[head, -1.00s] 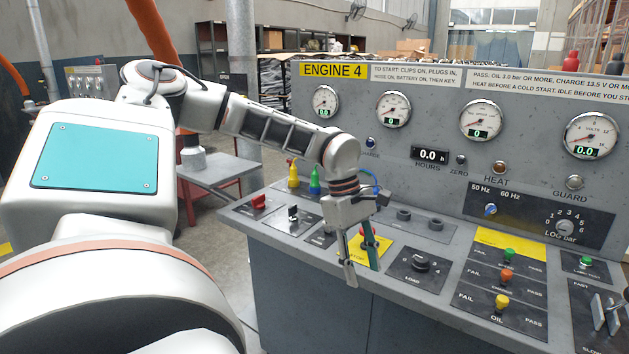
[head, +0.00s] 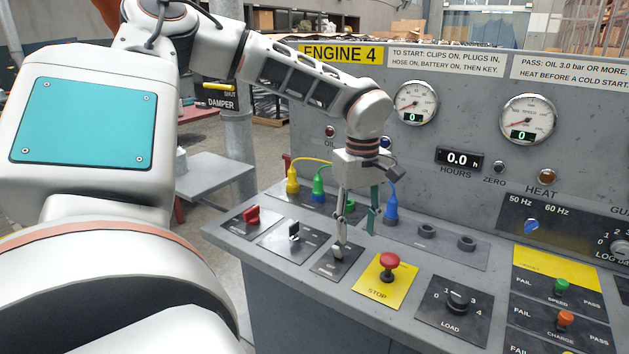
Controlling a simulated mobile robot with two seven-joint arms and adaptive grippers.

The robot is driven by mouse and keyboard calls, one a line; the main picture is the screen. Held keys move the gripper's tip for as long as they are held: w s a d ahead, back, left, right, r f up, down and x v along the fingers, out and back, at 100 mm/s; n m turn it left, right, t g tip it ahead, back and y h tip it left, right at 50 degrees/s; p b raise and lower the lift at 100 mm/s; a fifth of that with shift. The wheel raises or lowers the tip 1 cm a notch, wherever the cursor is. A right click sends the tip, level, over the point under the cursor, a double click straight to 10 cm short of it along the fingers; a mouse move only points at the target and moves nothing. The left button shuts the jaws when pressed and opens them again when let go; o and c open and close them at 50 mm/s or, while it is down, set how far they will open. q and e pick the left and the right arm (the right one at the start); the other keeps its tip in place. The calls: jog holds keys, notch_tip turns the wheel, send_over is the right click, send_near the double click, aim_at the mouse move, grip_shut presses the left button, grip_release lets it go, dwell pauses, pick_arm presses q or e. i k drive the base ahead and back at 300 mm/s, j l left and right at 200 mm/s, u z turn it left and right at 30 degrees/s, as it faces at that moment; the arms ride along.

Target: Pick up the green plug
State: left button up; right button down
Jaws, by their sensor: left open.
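The green plug (head: 318,186) stands upright on the panel's rear strip, between the yellow plug (head: 292,179) and the blue plug (head: 390,206). A thin green cord runs from its top. My left gripper (head: 356,226) points down over the panel, to the right of the green plug and in front of the blue plug. Its two fingers are apart with nothing seen between them. They do not touch the green plug in this view. My right gripper is not in view.
A red stop button (head: 389,262) stands up to the right of the gripper. A black switch (head: 293,230), a red switch (head: 251,215) and a load knob (head: 458,302) also stick up. Two empty sockets (head: 427,230) are at right. The gauge wall rises behind.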

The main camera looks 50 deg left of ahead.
aim_at(317, 190)
jog(key=i+j, duration=0.1)
jog(key=j, duration=0.25)
jog(key=i+j, duration=0.15)
jog(key=j, duration=0.2)
jog(key=i+j, duration=0.1)
jog(key=j, duration=0.25)
jog(key=i+j, duration=0.1)
jog(key=j, duration=0.25)
jog(key=i+j, duration=0.1)
jog(key=j, duration=0.2)
